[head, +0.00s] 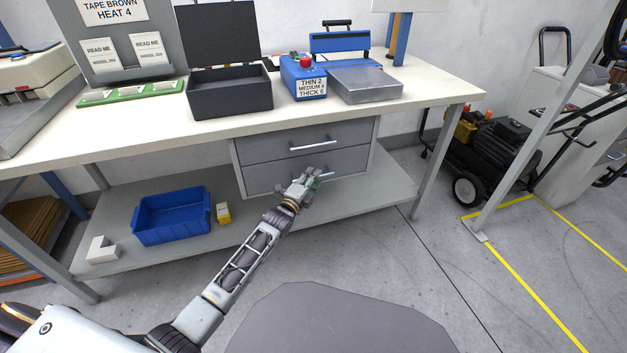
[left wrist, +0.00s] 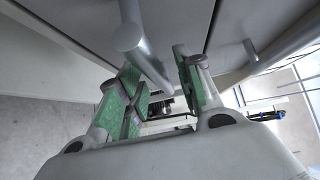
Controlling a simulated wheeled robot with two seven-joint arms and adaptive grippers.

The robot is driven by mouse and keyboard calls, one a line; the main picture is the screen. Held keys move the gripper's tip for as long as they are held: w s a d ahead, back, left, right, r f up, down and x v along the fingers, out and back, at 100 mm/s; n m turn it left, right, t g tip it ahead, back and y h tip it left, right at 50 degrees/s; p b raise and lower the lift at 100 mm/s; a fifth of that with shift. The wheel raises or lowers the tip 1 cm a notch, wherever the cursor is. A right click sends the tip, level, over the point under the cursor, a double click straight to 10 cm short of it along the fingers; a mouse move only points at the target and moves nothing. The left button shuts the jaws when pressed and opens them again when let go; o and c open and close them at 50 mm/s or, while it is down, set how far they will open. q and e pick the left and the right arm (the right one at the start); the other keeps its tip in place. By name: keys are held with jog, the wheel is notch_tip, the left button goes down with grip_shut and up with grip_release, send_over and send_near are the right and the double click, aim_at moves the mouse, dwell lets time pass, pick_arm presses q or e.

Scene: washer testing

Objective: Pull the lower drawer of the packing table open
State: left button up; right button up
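The packing table (head: 130,130) has two grey drawers under its right half. The upper drawer (head: 275,148) is shut, with a bar handle (head: 313,144). The lower drawer (head: 262,180) also looks shut; my left gripper (head: 309,184) covers its handle in the head view. In the left wrist view, a round metal handle bar (left wrist: 140,52) runs in between the green-padded fingers of my left gripper (left wrist: 164,88). The fingers stand apart on either side of the bar; I see no clear grip on it. My right gripper is not in view.
The table's lower shelf (head: 365,195) holds a blue bin (head: 172,217), a small yellow box (head: 223,213) and a white block (head: 102,250). A table leg (head: 436,165) stands right of the drawers. The floor in front of the drawers is clear.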

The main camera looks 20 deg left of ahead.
pick_arm(q)
jog(key=shift+w+d, duration=0.1)
jog(key=shift+w, duration=0.45)
grip_shut()
